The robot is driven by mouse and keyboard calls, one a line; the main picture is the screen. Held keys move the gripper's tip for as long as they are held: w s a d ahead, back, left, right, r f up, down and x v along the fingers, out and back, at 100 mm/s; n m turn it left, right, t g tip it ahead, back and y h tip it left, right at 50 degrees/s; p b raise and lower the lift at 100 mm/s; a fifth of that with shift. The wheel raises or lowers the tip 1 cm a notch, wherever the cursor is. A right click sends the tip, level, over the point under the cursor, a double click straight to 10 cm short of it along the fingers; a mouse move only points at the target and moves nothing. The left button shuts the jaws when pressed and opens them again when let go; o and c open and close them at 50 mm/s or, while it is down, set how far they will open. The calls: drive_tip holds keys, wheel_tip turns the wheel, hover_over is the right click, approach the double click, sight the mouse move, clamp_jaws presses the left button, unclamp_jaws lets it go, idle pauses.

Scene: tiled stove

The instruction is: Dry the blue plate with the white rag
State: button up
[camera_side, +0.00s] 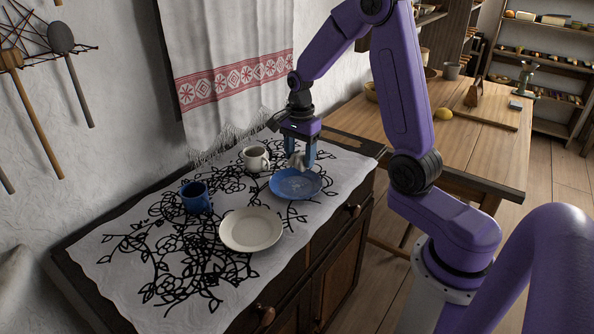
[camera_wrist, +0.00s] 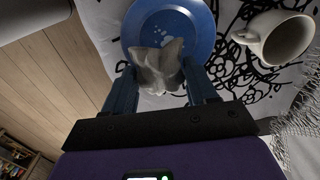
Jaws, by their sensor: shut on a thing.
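The blue plate (camera_side: 296,184) lies on the patterned cloth near the right end of the cabinet top. It also shows in the wrist view (camera_wrist: 200,22), with pale wet-looking spots on its surface. My gripper (camera_side: 303,160) is above the plate, pointing down. It is shut on the white rag (camera_wrist: 160,68), which is bunched between the fingers. The rag also shows in the side view (camera_side: 298,160), over the back part of the plate. I cannot tell whether the rag touches the plate. The rag hides part of the plate in the wrist view.
A white mug (camera_side: 256,159) stands just left of the plate, close to my gripper. A cream plate (camera_side: 251,229) and a blue mug (camera_side: 195,197) stand further left on the cloth (camera_side: 125,245). A fringed towel (camera_side: 230,75) hangs behind. The cabinet edge is close on the right.

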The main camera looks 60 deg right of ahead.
drive_tip(key=shift+s+f, duration=0.15)
drive_tip(key=shift+s, duration=0.1)
